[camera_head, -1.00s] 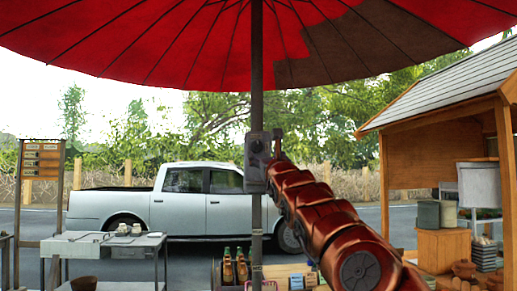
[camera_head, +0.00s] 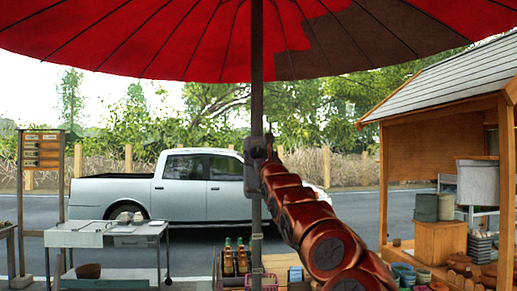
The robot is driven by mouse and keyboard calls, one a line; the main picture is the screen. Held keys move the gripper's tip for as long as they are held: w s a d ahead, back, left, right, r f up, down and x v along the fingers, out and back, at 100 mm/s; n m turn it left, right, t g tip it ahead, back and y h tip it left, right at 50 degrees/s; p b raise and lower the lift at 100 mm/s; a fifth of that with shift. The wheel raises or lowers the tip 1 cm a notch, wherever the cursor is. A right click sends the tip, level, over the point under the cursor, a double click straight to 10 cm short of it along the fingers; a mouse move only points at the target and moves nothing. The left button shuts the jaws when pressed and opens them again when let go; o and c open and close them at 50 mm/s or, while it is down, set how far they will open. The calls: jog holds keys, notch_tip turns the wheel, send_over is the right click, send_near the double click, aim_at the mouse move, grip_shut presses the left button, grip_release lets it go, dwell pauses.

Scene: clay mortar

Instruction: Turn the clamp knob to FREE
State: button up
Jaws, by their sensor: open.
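The grey clamp (camera_head: 251,181) sits on the dark umbrella pole (camera_head: 257,100) near the middle of the head view. My gripper (camera_head: 262,146) is at the clamp's upper part, at the end of my red arm reaching up from the lower right. Its fingers are small and dark here and overlap the clamp's top. It is open, with nothing seen held in it. The clamp knob is mostly hidden by the gripper, so its setting and any FREE mark cannot be read. I cannot tell whether the fingers touch the knob.
The red umbrella canopy (camera_head: 170,40) spreads overhead. A metal table (camera_head: 95,238) stands at left and a wooden stall (camera_head: 425,160) at right. Bottles (camera_head: 235,258) stand near the pole's foot. A white pickup (camera_head: 165,195) is parked behind on the road.

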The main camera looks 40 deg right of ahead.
jog(key=shift+w+d, duration=0.1)
jog(key=shift+w, duration=0.15)
jog(key=c, duration=1.1)
jog(key=shift+c, duration=0.2)
